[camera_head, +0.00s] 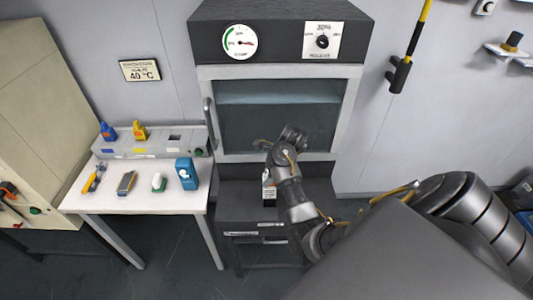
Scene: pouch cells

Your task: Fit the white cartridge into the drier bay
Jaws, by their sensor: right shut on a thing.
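My right arm reaches in from the right and bends down in front of the black drier cabinet (238,195). My right gripper (268,178) points down there, partly hidden by my own wrist. It is shut on a small white piece, which looks like the white cartridge (268,184). The piece is just above or at the front of the cabinet's lower part; I cannot tell whether it touches. The drier bay's opening is hidden or too small to make out. My left gripper is not in view.
The drier's glass door (265,115) is shut, with a handle on its left. A white table (140,205) at left holds a blue box (187,174), a small white-and-green item (158,182) and other small items. A grey rack (150,143) stands behind them.

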